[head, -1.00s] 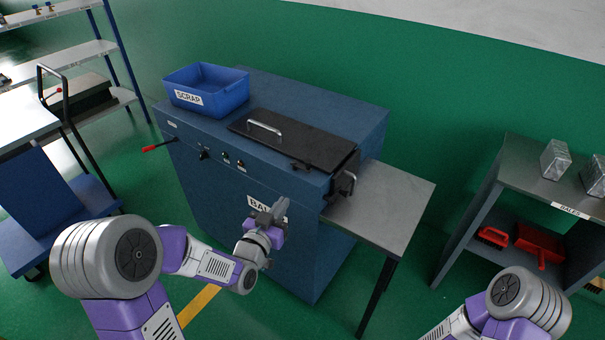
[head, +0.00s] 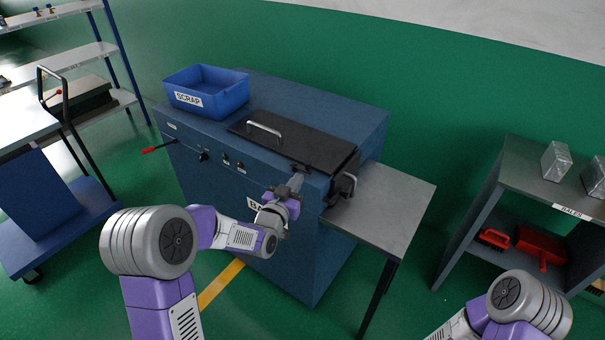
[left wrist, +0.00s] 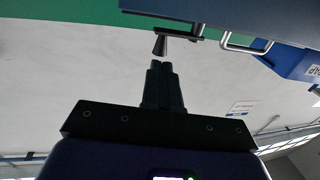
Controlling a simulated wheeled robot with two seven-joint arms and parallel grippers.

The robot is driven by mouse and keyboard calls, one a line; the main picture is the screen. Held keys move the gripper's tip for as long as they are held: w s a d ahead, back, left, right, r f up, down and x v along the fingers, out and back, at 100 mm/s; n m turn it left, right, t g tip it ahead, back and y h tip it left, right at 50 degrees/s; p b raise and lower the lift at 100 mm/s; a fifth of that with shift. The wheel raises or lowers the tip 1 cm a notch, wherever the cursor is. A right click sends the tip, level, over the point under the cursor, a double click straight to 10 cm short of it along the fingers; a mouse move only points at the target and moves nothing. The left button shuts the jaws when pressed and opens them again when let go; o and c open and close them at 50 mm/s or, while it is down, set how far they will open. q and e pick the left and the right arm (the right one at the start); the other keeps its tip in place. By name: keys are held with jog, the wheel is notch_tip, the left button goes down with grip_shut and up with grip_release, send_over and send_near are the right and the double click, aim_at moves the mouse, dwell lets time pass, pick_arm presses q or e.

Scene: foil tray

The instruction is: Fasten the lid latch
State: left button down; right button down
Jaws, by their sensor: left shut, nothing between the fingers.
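The baler's black lid (head: 300,143) lies flat on top of the blue machine, with a silver handle (head: 265,130). A small dark latch (head: 302,167) sits at the lid's front edge, partly hidden by my gripper. In the left wrist view the latch's tapered knob (left wrist: 160,45) hangs from a dark arm just beyond my fingertips. My left gripper (head: 299,179) is shut and empty, its tips very near the latch; I cannot tell whether they touch. My right gripper is out of view; only part of that arm shows at lower right.
A blue SCRAP bin (head: 205,93) stands on the machine's back left. A red-tipped lever (head: 158,147) sticks out at left. A grey side table (head: 385,205) adjoins the right side. A BALES shelf (head: 540,182) stands further right.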

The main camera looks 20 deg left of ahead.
aim_at(308, 166)
pick_arm(q)
jog(key=shift+w+d, duration=0.2)
jog(key=shift+w, duration=0.9)
jog(key=shift+w+d, duration=0.15)
jog(key=shift+w, duration=0.95)
jog(key=shift+d, duration=0.1)
